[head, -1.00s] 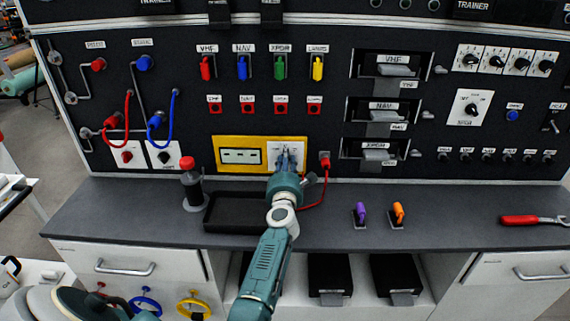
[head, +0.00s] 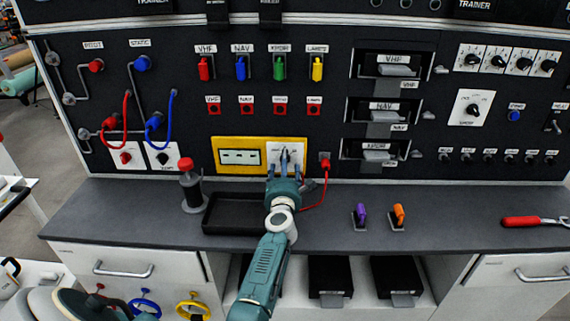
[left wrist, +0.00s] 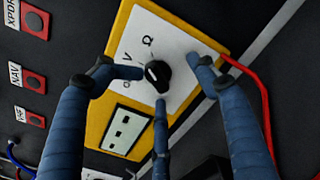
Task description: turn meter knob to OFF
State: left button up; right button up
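The meter (head: 216,156) is a yellow-framed unit low on the black panel, with a display on its left and a white dial plate on its right. In the left wrist view the black knob (left wrist: 157,75) sits on the white plate, with V and Ω marks beside it. Which mark it points at I cannot tell. My left gripper (head: 287,158) is at the dial, its three blue fingers spread around the knob. In the wrist view (left wrist: 162,75) the left and lower fingertips are close to the knob; the right one is apart from it.
A red plug (head: 325,163) with a red cable is just right of the meter. Below, a black tray (head: 222,224) and a red-topped cylinder (head: 189,186) stand on the grey counter. Purple (head: 361,212) and orange (head: 398,213) handled items stand farther right.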

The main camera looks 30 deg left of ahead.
pick_arm(q)
jog(key=shift+a+f, duration=0.1)
dwell(0.3)
jog(key=shift+p+v, duration=0.85)
jog(key=shift+v, duration=1.6)
